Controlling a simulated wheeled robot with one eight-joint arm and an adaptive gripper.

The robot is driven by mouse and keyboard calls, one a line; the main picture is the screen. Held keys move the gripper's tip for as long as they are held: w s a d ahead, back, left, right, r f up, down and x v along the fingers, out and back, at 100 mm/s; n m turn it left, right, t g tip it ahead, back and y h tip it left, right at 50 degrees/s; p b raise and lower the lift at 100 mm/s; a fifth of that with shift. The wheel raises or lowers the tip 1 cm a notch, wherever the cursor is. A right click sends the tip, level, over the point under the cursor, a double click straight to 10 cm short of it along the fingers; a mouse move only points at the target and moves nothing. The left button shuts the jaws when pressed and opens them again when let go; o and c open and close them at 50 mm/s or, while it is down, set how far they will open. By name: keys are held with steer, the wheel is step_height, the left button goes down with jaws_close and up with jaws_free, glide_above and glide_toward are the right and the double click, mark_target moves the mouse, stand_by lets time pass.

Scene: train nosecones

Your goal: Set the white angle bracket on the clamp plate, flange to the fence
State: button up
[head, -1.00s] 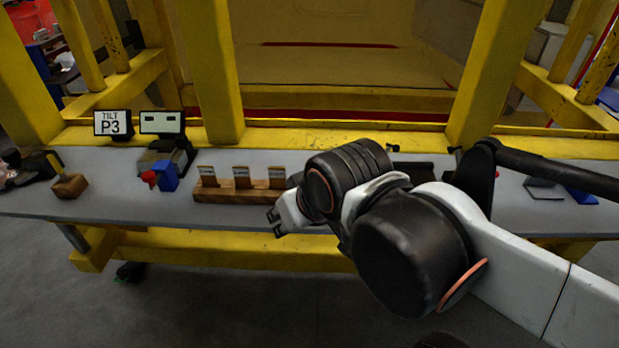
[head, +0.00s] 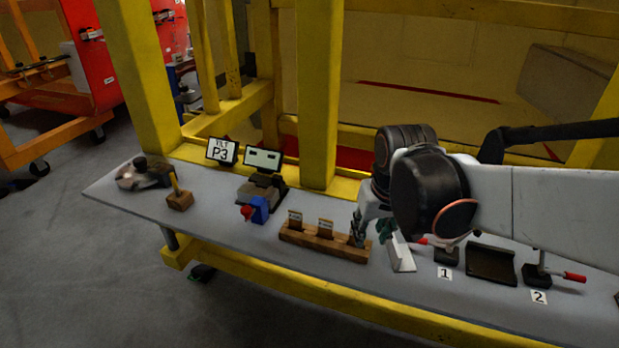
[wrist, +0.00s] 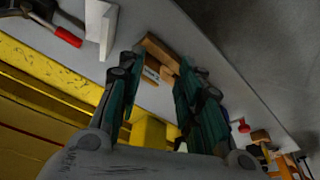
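The white angle bracket (head: 403,256) stands on the grey bench, just right of the wooden card block. It also shows in the wrist view (wrist: 101,26), outside the fingers. The clamp plate looks to be the dark plate (head: 490,263) between the clamps marked 1 and 2; its fence is hard to make out. My gripper (head: 371,232) points down over the right end of the card block, left of the bracket. In the wrist view its green fingers (wrist: 158,78) are apart, with nothing held between them. The block's end shows beyond them.
The wooden block (head: 322,243) with upright cards lies close under my gripper. Red-handled clamps (head: 446,254) (head: 540,274) flank the dark plate. A blue-and-red item (head: 257,210), a small display (head: 263,158) and a P3 sign (head: 222,151) stand to the left. Yellow posts rise behind the bench.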

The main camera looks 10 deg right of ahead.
mark_target(395, 242)
steer(key=w+d+r+m+g+p, duration=0.1)
steer(key=w+d+g+p, duration=0.15)
steer(key=d, duration=0.25)
steer(key=w+d+g+p, duration=0.1)
steer(key=w+d+p, duration=0.1)
steer(key=d+p, duration=0.15)
steer(key=f+b, duration=0.1)
steer(key=f, duration=0.2)
steer(key=f+b, duration=0.1)
steer(key=f, duration=0.1)
steer(key=d+f+b, duration=0.1)
steer(key=f, duration=0.2)
steer(key=shift+f, duration=0.3)
steer(key=f, duration=0.1)
steer(key=f+b, duration=0.1)
steer(key=f, duration=0.1)
steer(key=f+b, duration=0.1)
steer(key=f, duration=0.1)
steer(key=shift+w+d+f, duration=0.1)
steer(key=shift+w+d, duration=0.1)
steer(key=shift+d, duration=0.15)
jaws_close()
